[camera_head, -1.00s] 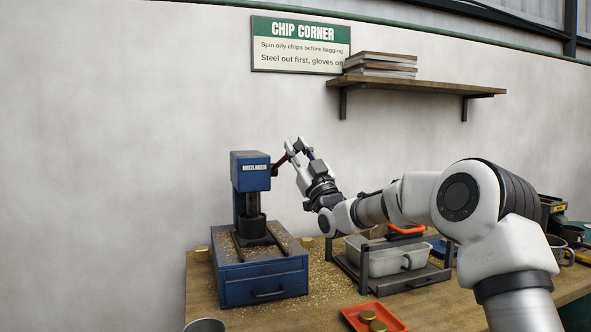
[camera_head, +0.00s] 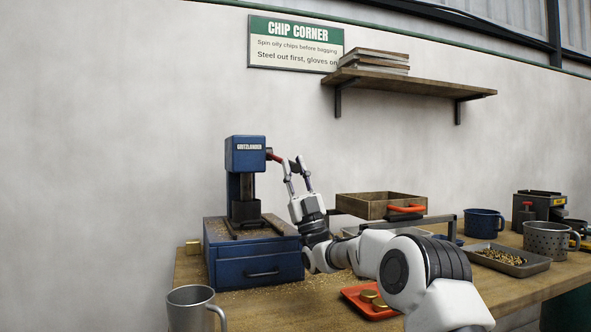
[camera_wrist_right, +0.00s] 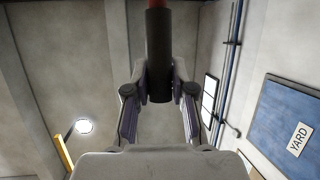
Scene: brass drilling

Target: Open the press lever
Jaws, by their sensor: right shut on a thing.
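The blue press (camera_head: 246,155) stands on a blue drawer base at the left of the bench. Its press lever (camera_head: 274,157) comes out of the head's right side, red near the press with a dark grip at its end. The lever slopes slightly down to the right. My right gripper (camera_head: 297,168) reaches up from below, its fingers on either side of the dark grip. In the right wrist view the black lever grip (camera_wrist_right: 160,60) stands between the fingers, with red above it. A dark cup (camera_head: 246,210) sits under the press ram. My left gripper is not in view.
A wooden crate (camera_head: 375,206) with an orange handle rests on a rack behind my right arm. An orange tray (camera_head: 366,300) holds brass pieces. A steel mug (camera_head: 190,308) stands front left. Blue and grey mugs and a chip tray (camera_head: 512,263) are at right.

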